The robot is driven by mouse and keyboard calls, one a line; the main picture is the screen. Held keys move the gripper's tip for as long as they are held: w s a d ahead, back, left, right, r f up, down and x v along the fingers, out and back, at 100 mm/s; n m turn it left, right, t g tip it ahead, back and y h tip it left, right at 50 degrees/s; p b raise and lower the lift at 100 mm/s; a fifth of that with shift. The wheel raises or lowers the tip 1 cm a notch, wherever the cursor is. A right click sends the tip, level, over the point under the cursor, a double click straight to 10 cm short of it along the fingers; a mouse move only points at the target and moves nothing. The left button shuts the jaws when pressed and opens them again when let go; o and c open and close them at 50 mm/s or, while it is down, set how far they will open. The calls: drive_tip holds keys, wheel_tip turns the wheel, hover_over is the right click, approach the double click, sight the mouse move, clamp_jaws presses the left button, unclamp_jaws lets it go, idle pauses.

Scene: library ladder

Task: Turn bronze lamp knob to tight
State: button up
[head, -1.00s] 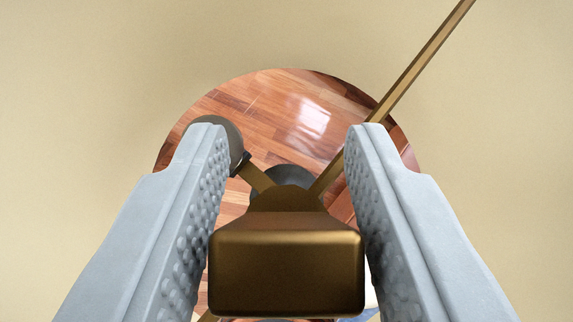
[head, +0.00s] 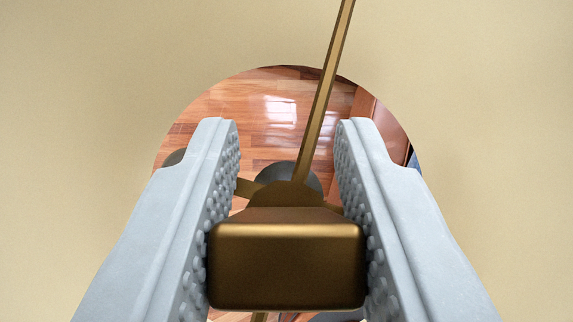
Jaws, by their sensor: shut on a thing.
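The bronze lamp knob (head: 286,266) is a rounded block at the lower middle of the head view. My gripper (head: 286,130) has its two grey, studded fingers on either side of the knob, and they are shut on its left and right sides. Behind the knob is a bronze hub that narrows away from me. The knob's underside and whatever it screws into are hidden.
A thin bronze rod (head: 325,95) runs from the hub to the top edge. A dark round part (head: 288,178) sits behind the hub. A cream lampshade (head: 80,100) surrounds the view, with wooden floor (head: 250,110) showing through its round opening.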

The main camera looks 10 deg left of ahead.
drive_tip(key=shift+d+m+h, duration=0.15)
drive_tip(key=shift+m+h, duration=1.05)
drive_tip(key=shift+m, duration=0.4)
drive_tip(key=o, duration=1)
drive_tip(key=shift+d+r, duration=0.1)
